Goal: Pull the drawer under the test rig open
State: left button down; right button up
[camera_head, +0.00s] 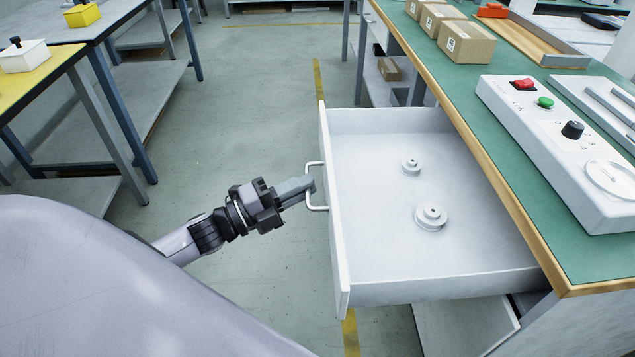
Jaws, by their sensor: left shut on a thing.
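The white drawer (380,270) stands pulled out from under the green-topped bench, so its inside shows. Its front panel (333,215) faces left and carries a pale bar handle (317,207). My left gripper (308,184) reaches in from the left and is shut on the handle. Two metal pulley-like parts lie on the drawer floor, a smaller one (411,165) and a larger one (431,216). The test rig (560,150), a pale box with a red switch, a green button, a black knob and a dial, sits on the bench above. My right gripper is not in view.
The green bench top (510,185) has a wooden edge and holds several cardboard boxes (466,43) and a wooden tray (525,40). Other workbenches (85,30) stand at the left. The grey floor (240,110) between is clear.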

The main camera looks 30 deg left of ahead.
pick_arm(q)
jog(key=shift+s+a, duration=0.55)
jog(key=shift+a, duration=0.2)
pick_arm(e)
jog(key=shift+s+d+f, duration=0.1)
pick_arm(q)
jog(key=c, duration=1.2)
grip_release()
jog(key=p+v, duration=0.1)
jog(key=v, duration=0.6)
jog(key=shift+a, duration=0.1)
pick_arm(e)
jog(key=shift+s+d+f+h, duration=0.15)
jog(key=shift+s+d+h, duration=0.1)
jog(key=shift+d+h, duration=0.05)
